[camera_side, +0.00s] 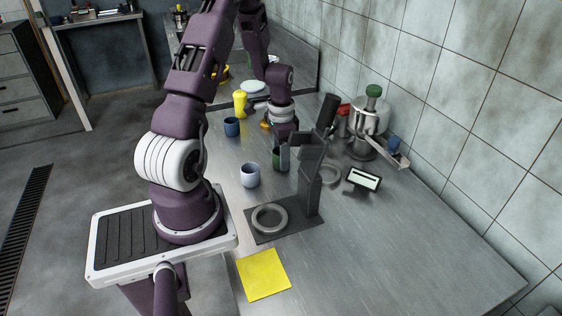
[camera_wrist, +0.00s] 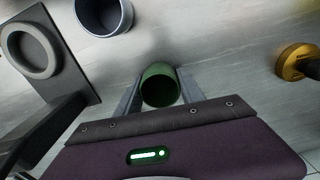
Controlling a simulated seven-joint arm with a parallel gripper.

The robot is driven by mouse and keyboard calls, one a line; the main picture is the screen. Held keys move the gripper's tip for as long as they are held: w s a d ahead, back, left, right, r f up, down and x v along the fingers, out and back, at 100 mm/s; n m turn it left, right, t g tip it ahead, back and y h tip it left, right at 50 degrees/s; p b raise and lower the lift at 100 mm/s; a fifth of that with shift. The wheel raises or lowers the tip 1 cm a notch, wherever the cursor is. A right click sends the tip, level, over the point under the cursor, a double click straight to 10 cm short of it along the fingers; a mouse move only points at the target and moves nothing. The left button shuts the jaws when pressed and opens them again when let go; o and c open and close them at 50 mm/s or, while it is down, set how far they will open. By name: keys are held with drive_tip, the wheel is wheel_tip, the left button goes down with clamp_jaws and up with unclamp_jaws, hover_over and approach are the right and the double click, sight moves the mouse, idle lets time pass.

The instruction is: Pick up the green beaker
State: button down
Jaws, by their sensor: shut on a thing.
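The green beaker (camera_wrist: 161,88) is between the two fingers of my gripper (camera_wrist: 161,95) in the wrist view, with its open mouth facing the camera. The fingers press on its left and right sides. In the side view only a strip of the green beaker (camera_side: 276,158) shows, because a finger of my gripper (camera_side: 283,156) and the dark stand cover part of it. My gripper points down at it from above. I cannot tell whether its base touches the table.
A pale lavender cup (camera_side: 250,176) stands left of the gripper, near a dark stand (camera_side: 308,190) with a grey ring (camera_side: 270,219). A blue cup (camera_side: 232,127) and a yellow object (camera_side: 240,103) are farther back. A small display (camera_side: 363,179) stands at right. A yellow sheet (camera_side: 263,274) lies in front.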

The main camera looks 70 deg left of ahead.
drive_tip(key=shift+r, duration=3.25)
